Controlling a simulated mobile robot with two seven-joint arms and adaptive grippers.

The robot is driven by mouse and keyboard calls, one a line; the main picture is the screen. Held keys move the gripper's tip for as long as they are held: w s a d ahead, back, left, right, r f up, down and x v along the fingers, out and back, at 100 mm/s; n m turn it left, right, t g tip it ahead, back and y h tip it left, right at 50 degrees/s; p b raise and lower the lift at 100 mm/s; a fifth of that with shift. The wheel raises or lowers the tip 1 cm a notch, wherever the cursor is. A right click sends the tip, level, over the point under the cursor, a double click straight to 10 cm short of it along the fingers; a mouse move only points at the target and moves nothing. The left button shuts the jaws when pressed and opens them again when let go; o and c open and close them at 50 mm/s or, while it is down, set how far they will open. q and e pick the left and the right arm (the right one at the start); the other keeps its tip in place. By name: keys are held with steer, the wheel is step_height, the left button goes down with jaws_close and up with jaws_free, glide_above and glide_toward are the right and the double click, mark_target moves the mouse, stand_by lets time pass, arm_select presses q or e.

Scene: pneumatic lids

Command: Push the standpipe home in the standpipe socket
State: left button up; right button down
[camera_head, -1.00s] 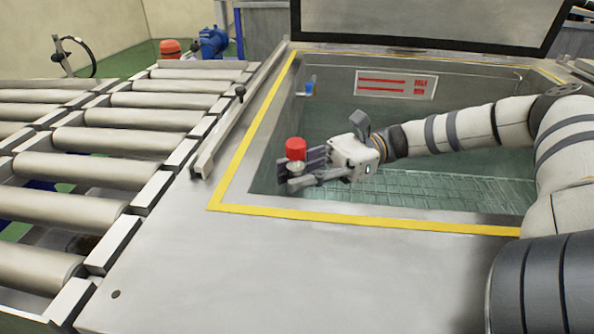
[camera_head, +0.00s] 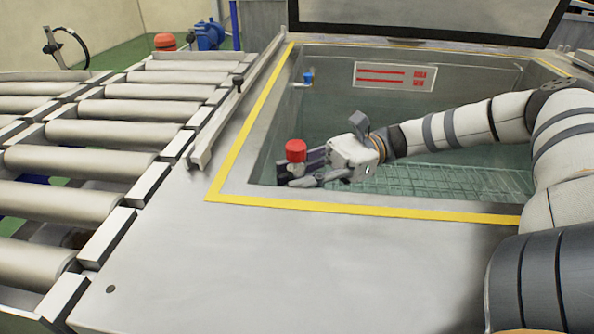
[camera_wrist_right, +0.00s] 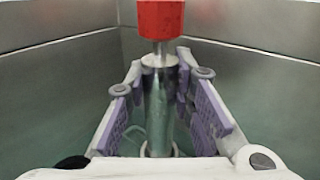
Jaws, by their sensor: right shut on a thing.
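The standpipe is a shiny metal pipe (camera_wrist_right: 160,100) with a red cap (camera_wrist_right: 161,18), upright in the right wrist view. In the head view its red cap (camera_head: 296,150) stands above my right gripper (camera_head: 305,168), inside the sunken tank. My right gripper (camera_wrist_right: 165,105) is shut on the standpipe, its purple pads on either side of the metal. A pale ring shows around the pipe's foot in the wrist view, partly hidden by my gripper body. I cannot tell whether it is the standpipe socket, nor how deep the pipe sits. My left gripper is not in view.
The tank has steel walls, a yellow-edged rim (camera_head: 340,208) and a mesh floor (camera_head: 440,180). A raised lid (camera_head: 420,15) stands behind it. A roller conveyor (camera_head: 110,135) runs along the left. The steel deck (camera_head: 280,260) in front is clear.

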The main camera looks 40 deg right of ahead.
steer(key=shift+f, duration=0.35)
steer(key=c, duration=1.3)
jaws_free()
steer(key=v, duration=1.2)
